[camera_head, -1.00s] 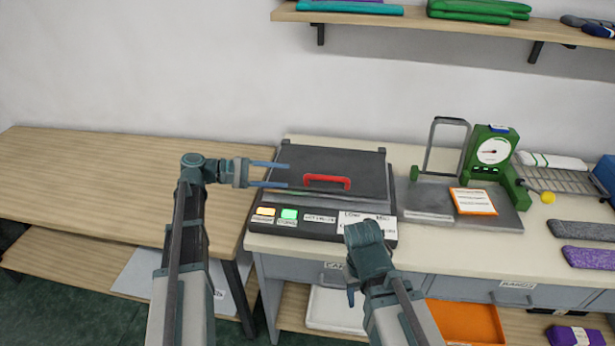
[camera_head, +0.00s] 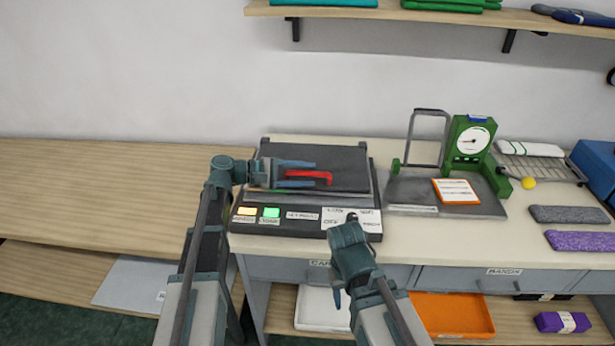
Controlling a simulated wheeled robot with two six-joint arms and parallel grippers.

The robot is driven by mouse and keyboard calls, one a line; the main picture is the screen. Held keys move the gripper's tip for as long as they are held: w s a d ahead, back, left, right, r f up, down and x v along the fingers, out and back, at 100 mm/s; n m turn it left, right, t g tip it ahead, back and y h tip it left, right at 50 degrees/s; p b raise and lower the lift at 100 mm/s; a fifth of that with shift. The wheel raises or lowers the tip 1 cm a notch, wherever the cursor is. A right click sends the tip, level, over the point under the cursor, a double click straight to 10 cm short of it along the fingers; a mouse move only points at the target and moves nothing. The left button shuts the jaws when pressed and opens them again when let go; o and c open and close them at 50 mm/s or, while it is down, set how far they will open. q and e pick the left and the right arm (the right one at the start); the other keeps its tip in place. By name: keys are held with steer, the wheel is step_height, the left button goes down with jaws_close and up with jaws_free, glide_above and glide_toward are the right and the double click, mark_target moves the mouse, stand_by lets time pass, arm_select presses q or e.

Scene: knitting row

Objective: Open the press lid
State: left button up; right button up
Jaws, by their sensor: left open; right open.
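The press (camera_head: 300,222) sits on the cream-topped bench, with a dark flat lid (camera_head: 345,160) that is down or nearly so. A red handle (camera_head: 325,178) stands at the lid's front. My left gripper (camera_head: 314,174) is open, its two fingers pointing right, at the left part of the red handle. One finger lies above the handle and one below in the picture; contact cannot be told. My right gripper (camera_head: 337,293) hangs in front of the press by the bench's front edge, its fingers mostly hidden behind its own wrist.
A green dial gauge (camera_head: 468,143) on a grey base stands right of the press, with an orange-edged card (camera_head: 456,191). Grey and purple knitted pieces (camera_head: 580,240) lie further right. A wooden table (camera_head: 90,185) on the left is clear. A shelf (camera_head: 400,13) hangs above.

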arm_select(q)
steer(key=shift+w+d+f, duration=0.1)
steer(key=shift+w+d, duration=0.05)
steer(key=shift+d, duration=0.25)
jaws_close()
stand_by(1.3)
